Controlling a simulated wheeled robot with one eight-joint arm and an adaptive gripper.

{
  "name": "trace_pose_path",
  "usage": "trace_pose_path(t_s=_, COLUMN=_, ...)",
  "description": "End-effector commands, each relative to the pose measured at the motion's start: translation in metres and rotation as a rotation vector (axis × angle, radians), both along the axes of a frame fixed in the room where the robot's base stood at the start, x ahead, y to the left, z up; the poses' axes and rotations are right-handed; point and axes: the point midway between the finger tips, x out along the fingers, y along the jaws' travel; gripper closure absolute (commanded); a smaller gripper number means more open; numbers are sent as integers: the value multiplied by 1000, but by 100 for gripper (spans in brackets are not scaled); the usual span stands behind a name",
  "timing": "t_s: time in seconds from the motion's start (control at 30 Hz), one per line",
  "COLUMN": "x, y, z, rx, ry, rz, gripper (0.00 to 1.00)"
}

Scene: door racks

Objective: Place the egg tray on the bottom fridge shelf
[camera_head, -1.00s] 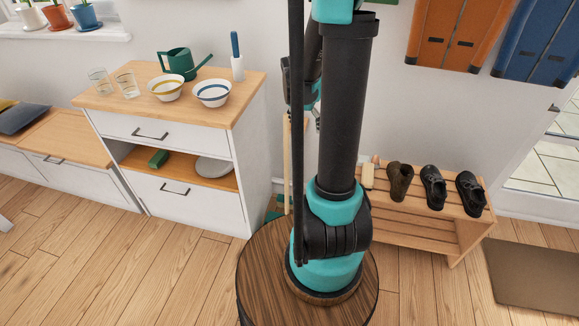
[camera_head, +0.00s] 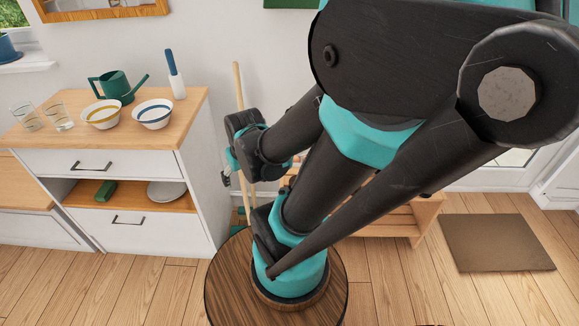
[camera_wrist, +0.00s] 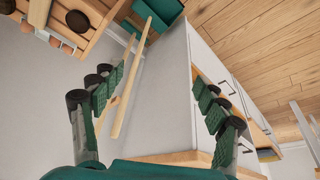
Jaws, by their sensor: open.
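The white cabinet (camera_head: 195,195) bears bowls (camera_head: 153,114), glasses and a green watering can (camera_head: 113,87). A wooden handle (camera_head: 238,85) leans at the wall. A shoe bench (camera_head: 425,215) is mostly hidden behind my arm. A brown mat (camera_head: 495,243) and open floor lie right.

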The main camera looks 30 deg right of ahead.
Motion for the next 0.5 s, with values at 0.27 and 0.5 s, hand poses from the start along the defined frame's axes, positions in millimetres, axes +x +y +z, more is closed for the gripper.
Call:
trace_pose_path(t_s=0.27, x=68, y=-39, z=15, rx=-149, ry=75, rz=116, gripper=26)
trace_pose_path(t_s=0.5, x=133, y=-84, z=13, rx=-286, ry=171, rz=236, gripper=26)
